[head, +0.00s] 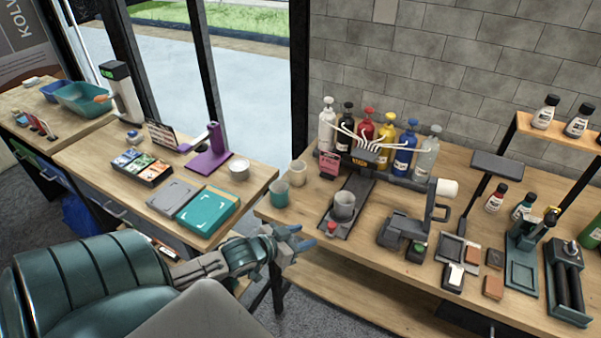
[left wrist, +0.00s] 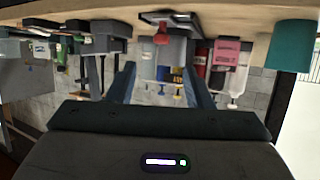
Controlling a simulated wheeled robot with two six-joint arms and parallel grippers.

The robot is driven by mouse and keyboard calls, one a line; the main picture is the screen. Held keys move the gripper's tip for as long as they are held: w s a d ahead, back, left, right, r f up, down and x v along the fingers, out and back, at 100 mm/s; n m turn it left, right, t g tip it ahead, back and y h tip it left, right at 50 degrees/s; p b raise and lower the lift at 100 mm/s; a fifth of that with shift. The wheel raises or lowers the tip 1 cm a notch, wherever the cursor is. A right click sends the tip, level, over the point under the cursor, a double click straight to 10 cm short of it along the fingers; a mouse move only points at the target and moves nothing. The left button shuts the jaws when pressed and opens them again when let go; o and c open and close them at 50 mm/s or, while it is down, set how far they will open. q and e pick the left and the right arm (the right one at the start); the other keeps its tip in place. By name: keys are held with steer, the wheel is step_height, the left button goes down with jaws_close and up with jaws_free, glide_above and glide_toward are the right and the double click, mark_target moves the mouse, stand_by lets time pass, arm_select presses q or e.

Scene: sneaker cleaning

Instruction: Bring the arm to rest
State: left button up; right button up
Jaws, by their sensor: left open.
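My left arm comes in from the lower left of the head view. My left gripper (head: 303,238) is open, with nothing between its blue-tipped fingers. It is in front of the near left corner of the right workbench (head: 290,212). In the left wrist view, the two fingers of my left gripper (left wrist: 160,82) stand apart, and the scene appears upside down. My right gripper is not in view. No sneaker shows in either view.
On the right bench are teal cups (head: 279,194), a grey cup (head: 344,206) on a black strip, colored pump bottles (head: 404,152) and a dark machine (head: 408,230). The left table holds a teal box (head: 208,212), a purple stand (head: 208,162) and a white bowl (head: 239,171).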

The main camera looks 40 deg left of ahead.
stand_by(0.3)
arm_select(q)
steer(key=s+a+f+n+g+y+b, duration=0.1)
steer(key=s+a+f+g, duration=0.15)
steer(key=f, duration=0.85)
steer(key=s+a+f+g+y+b, duration=0.1)
steer(key=s+a+f+y, duration=0.2)
steer(key=f, duration=0.7)
steer(key=s+a+f+n+g+b, duration=0.15)
steer(key=s+f, duration=0.25)
steer(key=f, duration=0.7)
steer(key=s+d+f+g, duration=0.3)
steer(key=s+f, duration=0.9)
steer(key=f, duration=0.2)
steer(key=s+d+f+g+b, duration=0.1)
steer(key=s+d+f+g, duration=0.1)
steer(key=s+d+f, duration=0.3)
steer(key=s+d+f+m+g+h+b, duration=0.1)
steer(key=s+d+f, duration=0.4)
steer(key=s, duration=0.6)
steer(key=shift+s+d+f+g, duration=0.25)
steer(key=shift+s+f+g, duration=0.1)
steer(key=shift+f+g, duration=0.2)
